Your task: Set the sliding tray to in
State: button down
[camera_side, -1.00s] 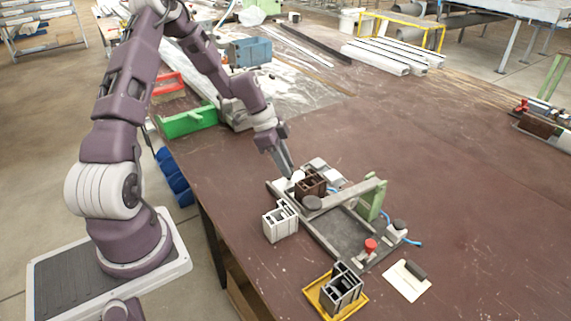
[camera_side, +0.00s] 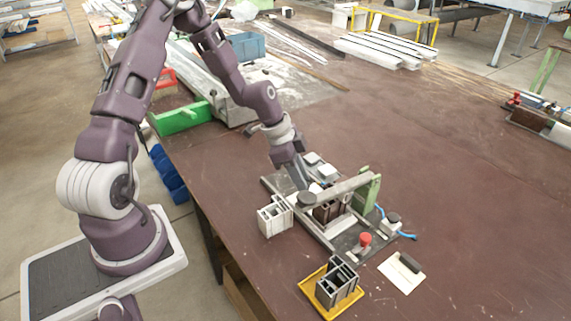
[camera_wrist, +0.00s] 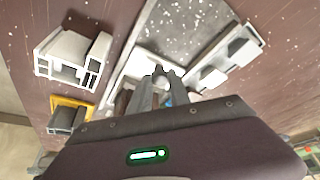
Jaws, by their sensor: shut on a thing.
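The clamp fixture (camera_side: 270,185) stands on the brown bench. Its sliding tray (camera_side: 331,224), a pale plate, carries a brown profile block (camera_side: 329,210) and sits under the grey clamp bar (camera_side: 345,187). My gripper (camera_side: 304,188) reaches down at the near-left side of the bar, behind the brown block. In the wrist view my gripper (camera_wrist: 162,74) has its fingers close together at the tray's end. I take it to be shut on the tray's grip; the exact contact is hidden.
A white profile (camera_side: 273,217) stands just left of the fixture. A yellow tray (camera_side: 313,296) with a dark profile is in front. A red button (camera_side: 365,239), a green post (camera_side: 369,190) and a card (camera_side: 401,275) are at the right.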

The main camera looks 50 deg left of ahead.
jog(key=d, duration=0.4)
jog(key=shift+d, duration=0.1)
jog(key=c, duration=1.2)
grip_release()
jog(key=shift+r, duration=0.1)
jog(key=v, duration=0.7)
